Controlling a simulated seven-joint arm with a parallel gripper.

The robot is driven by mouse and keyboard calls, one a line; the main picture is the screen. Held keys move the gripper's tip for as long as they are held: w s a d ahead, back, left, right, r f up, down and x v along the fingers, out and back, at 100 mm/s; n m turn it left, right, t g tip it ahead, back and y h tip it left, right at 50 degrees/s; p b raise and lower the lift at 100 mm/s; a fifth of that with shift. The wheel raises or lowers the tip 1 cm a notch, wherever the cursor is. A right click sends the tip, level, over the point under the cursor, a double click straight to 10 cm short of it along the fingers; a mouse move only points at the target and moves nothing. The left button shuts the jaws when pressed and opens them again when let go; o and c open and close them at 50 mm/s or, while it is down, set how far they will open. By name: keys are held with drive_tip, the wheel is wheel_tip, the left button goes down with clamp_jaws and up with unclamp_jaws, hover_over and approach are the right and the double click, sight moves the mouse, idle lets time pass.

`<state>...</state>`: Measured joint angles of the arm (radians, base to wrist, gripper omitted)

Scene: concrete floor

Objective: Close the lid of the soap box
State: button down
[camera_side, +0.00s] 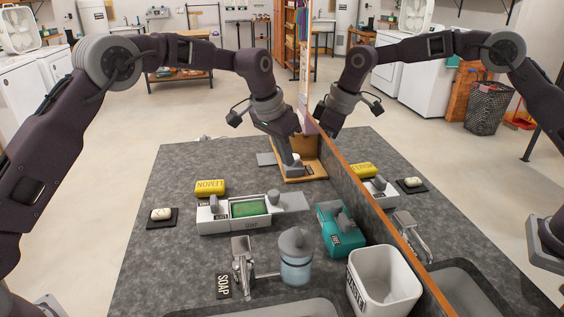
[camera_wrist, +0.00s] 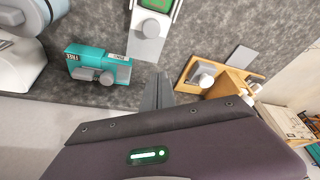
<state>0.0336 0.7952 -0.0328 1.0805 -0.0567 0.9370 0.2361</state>
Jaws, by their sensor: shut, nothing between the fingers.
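A white box (camera_side: 232,226) with a small front label, too small to read surely, stands on the grey counter in the side view. Its top is partly open and shows a green inside (camera_side: 249,208). Its flat grey lid (camera_side: 291,202) with a round knob (camera_side: 273,196) sticks out to the right. In the wrist view the lid (camera_wrist: 146,48) and its knob (camera_wrist: 156,28) show at the top, beside the green inside (camera_wrist: 155,4). My gripper (camera_side: 291,160) is shut and empty, behind the lid near a wooden box. Its fingers (camera_wrist: 158,92) also show in the wrist view.
A teal box (camera_side: 335,234) stands right of the white box. The wooden box (camera_side: 310,172) has a grey knob (camera_wrist: 203,75). A yellow lemon-labelled block (camera_side: 210,187), soap dish (camera_side: 161,216), faucet (camera_side: 242,262), blue jar (camera_side: 296,262) and white bin (camera_side: 382,280) surround it. A mirror stands along the right.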

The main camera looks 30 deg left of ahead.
hover_over(281, 200)
drive_tip(key=w+d, duration=0.1)
drive_tip(key=w, duration=0.3)
wheel_tip(281, 200, down, 7)
drive_tip(key=shift+f, duration=0.15)
drive_tip(key=s, duration=0.2)
drive_tip(key=shift+s+a, duration=0.3)
drive_tip(key=shift+a, duration=0.05)
drive_tip(key=shift+s+a, duration=0.15)
drive_tip(key=shift+s, duration=0.55)
drive_tip(key=s+a, duration=0.7)
drive_tip(key=shift+s+a, duration=0.2)
